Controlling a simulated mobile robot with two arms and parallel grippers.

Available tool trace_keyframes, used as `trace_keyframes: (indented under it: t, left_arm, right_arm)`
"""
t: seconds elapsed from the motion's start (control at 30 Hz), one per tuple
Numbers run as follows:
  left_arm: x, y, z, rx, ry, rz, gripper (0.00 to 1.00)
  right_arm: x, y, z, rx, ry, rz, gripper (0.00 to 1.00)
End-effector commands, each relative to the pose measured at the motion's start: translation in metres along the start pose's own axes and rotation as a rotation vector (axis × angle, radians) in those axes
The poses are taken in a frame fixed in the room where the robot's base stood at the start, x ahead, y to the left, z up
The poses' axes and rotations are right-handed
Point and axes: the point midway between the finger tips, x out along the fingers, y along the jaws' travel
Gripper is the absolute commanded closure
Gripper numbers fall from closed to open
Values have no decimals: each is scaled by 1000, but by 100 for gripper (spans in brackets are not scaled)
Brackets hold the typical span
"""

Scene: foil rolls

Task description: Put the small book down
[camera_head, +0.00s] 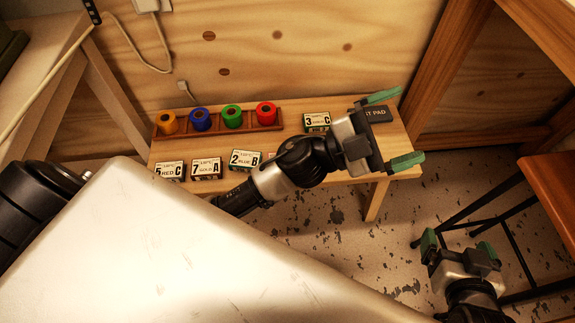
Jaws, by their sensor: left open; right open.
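A dark flat pad (374,114) with letters ending in "ST PAD" lies at the right end of the small wooden table (397,148). It is the only book-like thing I see, and my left gripper partly hides it. My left gripper (396,129) is open, its green fingertips wide apart at the table's right end, with nothing seen between them. I cannot tell its exact height above the table. My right gripper (458,246) is open and empty, low at the right, away from the table.
Orange, blue, green and red rolls stand on a wooden rack (220,130) along the table's back. Labelled boxes (206,168) line the front; another box (317,122) stands left of the pad. A wooden stool (550,185) is at the right. My arm hides the table's front middle.

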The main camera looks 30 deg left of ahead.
Motion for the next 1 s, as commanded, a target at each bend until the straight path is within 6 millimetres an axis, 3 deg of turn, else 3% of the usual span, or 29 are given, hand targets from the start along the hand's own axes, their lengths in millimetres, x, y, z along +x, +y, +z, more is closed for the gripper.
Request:
trace_keyframes:
  t: [0.1, 0.17, 0.3, 0.43, 0.6, 1.0]
  left_arm:
    - [-48, -36, 25, -163, -298, -314, 0]
    - [-80, -42, 40, -247, -470, -415, 0]
    - [-152, -27, 61, -438, -840, -499, 0]
    - [-196, -3, 61, -570, -1057, -467, 0]
    - [-216, 14, 56, -643, -1163, -422, 0]
    - [-217, 15, 56, -646, -1167, -418, 0]
  right_arm:
    - [0, 0, 0, 0, 0, 0, 5]
    - [0, 0, 0, 0, 0, 0, 5]
    - [0, 0, 0, 0, 0, 0, 5]
    - [0, 0, 0, 0, 0, -1, 5]
    - [0, 0, 0, 0, 1, 0, 5]
    - [0, 0, 0, 0, 1, 0, 5]
